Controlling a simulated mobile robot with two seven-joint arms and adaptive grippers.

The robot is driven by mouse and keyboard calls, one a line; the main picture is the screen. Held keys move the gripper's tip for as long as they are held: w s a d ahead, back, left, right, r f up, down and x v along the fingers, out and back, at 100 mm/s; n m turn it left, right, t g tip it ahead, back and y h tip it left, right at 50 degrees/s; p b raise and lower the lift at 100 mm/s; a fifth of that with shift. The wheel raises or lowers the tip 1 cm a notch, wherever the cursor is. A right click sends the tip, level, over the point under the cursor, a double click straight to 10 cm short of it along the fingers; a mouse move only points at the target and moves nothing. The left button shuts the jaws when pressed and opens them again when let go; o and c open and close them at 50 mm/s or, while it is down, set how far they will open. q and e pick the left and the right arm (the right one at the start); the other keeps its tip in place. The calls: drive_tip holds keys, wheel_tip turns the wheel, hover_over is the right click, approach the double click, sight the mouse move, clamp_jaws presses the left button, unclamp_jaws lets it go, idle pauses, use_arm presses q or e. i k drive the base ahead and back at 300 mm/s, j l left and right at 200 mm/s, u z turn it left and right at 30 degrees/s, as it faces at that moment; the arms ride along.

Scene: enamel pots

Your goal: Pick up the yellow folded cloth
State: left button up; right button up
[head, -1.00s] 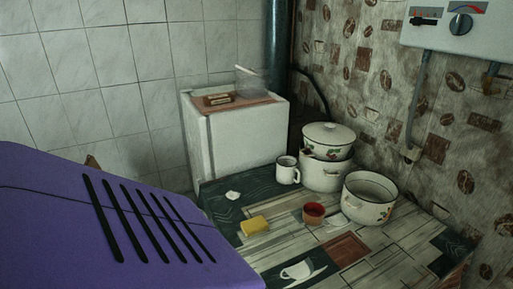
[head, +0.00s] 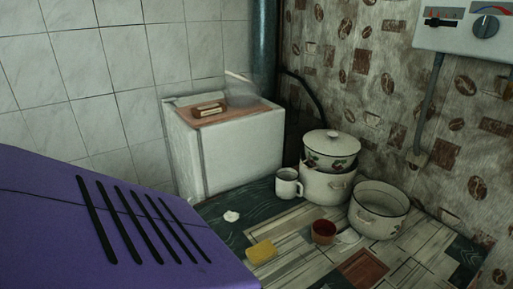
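The yellow folded cloth (head: 261,252) lies flat on the patterned tabletop (head: 290,240), near the table's left side in the head view. It is a small rectangle with nothing on top of it. A dark red cup or bowl (head: 323,232) stands to its right. Neither of my grippers shows in the head view, so I cannot see where they are relative to the cloth.
A white mug (head: 288,185), a lidded pot stack (head: 328,168) and an open enamel pot (head: 378,210) stand behind and right. A crumpled white item (head: 232,216) lies at left. A purple slotted panel (head: 110,225) blocks the lower left. A white cabinet (head: 240,150) stands behind.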

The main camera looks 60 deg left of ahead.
sight(261, 252)
drive_tip(key=k+j, duration=0.1)
drive_tip(key=j, duration=1.4)
drive_tip(key=k+j, duration=0.15)
drive_tip(key=j, duration=0.55)
drive_tip(key=i+z, duration=0.05)
